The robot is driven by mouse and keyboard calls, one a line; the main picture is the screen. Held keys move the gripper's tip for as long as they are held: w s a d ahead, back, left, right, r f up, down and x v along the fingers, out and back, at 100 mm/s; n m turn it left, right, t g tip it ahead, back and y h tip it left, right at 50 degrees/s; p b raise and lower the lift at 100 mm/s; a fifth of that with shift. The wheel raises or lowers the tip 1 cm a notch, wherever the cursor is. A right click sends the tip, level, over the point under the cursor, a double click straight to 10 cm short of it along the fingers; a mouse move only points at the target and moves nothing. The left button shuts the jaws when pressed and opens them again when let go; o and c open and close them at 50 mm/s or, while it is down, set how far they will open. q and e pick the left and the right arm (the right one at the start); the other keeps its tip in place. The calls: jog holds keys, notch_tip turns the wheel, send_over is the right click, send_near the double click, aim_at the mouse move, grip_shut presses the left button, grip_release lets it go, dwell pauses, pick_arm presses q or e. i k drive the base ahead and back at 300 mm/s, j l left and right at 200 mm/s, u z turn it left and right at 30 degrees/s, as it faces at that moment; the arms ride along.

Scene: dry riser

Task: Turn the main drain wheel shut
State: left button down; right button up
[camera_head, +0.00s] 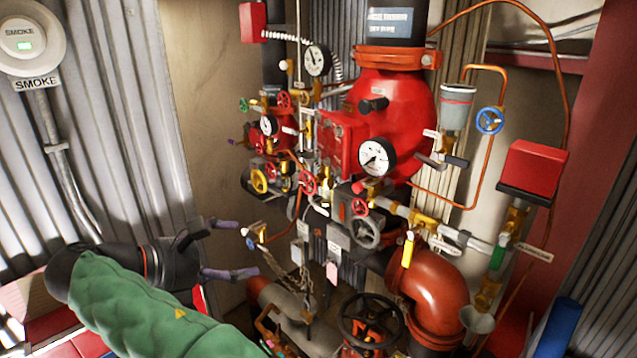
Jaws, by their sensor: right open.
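Several handwheels sit on the red riser valve assembly, and I cannot read which one is the main drain wheel. A large black wheel (370,322) is low at the bottom. My left gripper is not in view.
The red valve body (393,112) carries gauges, small valves and thin copper pipes. A hanging chain (272,263) and tags are close right of my gripper. A red-brown elbow pipe (436,290) is at lower right. A corrugated wall (110,100) with a smoke detector (29,38) is at left.

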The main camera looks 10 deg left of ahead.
aim_at(307, 183)
jog(key=i, duration=1)
